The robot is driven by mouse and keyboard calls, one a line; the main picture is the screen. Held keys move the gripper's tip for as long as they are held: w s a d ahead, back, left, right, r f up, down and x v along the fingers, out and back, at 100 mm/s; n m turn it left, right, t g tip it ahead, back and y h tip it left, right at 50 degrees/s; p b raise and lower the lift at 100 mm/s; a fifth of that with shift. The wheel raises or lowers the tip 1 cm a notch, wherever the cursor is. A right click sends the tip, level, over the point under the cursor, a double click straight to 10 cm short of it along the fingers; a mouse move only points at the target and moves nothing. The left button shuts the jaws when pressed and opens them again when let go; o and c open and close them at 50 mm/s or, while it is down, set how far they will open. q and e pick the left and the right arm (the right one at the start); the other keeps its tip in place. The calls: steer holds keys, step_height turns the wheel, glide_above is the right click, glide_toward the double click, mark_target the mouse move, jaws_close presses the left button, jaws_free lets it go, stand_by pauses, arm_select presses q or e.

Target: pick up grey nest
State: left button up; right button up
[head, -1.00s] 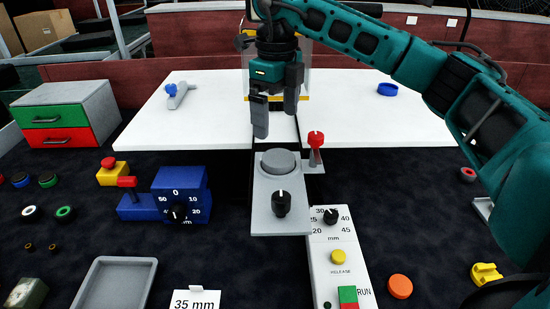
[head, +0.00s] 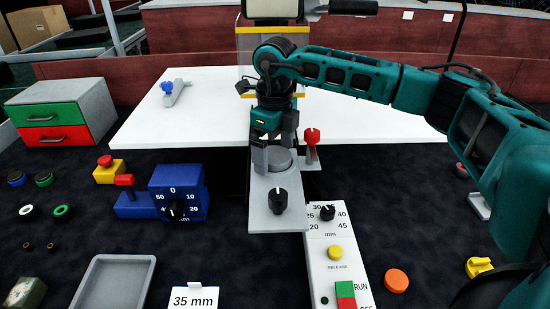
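A round grey piece (head: 281,160), which looks like the grey nest, sits on a light grey fixture plate (head: 262,215) at the middle of the head view. My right gripper (head: 274,154) points down at it from above. Its two fingers are apart, one at the left side of the round piece and one at its back right. The fingers partly hide the piece, and I cannot tell whether they touch it. My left gripper is not in view.
A red-topped lever (head: 312,145) stands close to the right of the round piece, and a black knob (head: 278,201) is in front. A blue dial block (head: 180,193) is to the left. A white control panel (head: 336,235) is at front right. A white table (head: 200,125) lies behind.

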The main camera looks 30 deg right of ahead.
steer(key=c, duration=1)
steer(key=shift+c, duration=0.4)
steer(key=shift+r, duration=0.15)
